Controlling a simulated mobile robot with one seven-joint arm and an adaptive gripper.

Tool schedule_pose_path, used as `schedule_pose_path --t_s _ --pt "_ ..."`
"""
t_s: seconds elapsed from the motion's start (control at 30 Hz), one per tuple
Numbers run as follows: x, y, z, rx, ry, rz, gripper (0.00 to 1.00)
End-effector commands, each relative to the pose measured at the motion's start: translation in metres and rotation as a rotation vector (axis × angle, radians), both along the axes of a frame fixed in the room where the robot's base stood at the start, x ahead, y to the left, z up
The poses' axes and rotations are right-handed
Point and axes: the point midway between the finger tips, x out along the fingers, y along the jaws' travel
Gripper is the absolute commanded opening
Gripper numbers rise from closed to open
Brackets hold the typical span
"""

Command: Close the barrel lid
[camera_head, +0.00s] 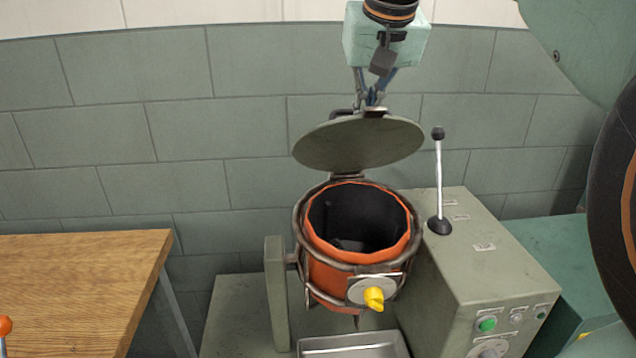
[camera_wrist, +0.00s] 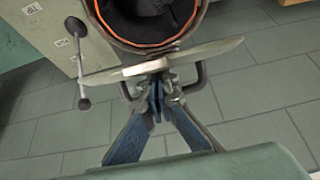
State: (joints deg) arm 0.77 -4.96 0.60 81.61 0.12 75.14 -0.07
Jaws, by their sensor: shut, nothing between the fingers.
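The round grey-green barrel lid (camera_head: 358,144) stands raised above the orange barrel (camera_head: 335,277), tilted on its hinge at the back rim, leaving the dark mouth open. My gripper (camera_head: 373,98) is shut and empty, pointing down at the lid's upper edge, on its back side. In the wrist view the lid (camera_wrist: 205,57) shows nearly edge-on, with the barrel (camera_wrist: 150,45) beyond it. My gripper's blue fingers (camera_wrist: 157,88) are together close to the lid's edge. Whether they touch it I cannot tell.
A control box (camera_head: 465,260) with an upright lever (camera_head: 438,175) stands right of the barrel. A wooden table (camera_head: 75,285) is at the left. A metal tray (camera_head: 350,347) lies below the barrel. A tiled wall (camera_head: 130,140) is behind.

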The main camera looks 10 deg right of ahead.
Motion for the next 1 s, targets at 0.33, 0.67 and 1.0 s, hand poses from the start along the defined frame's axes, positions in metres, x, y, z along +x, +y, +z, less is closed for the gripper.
schedule_pose_path --t_s 0.33,0.67,1.0 --pt "-0.005 0.002 0.005 -0.001 -0.012 0.003 0.0" --pt "-0.023 0.003 -0.014 -0.002 -0.013 0.005 0.0" --pt "-0.043 0.004 -0.03 -0.001 -0.002 0.006 0.0"
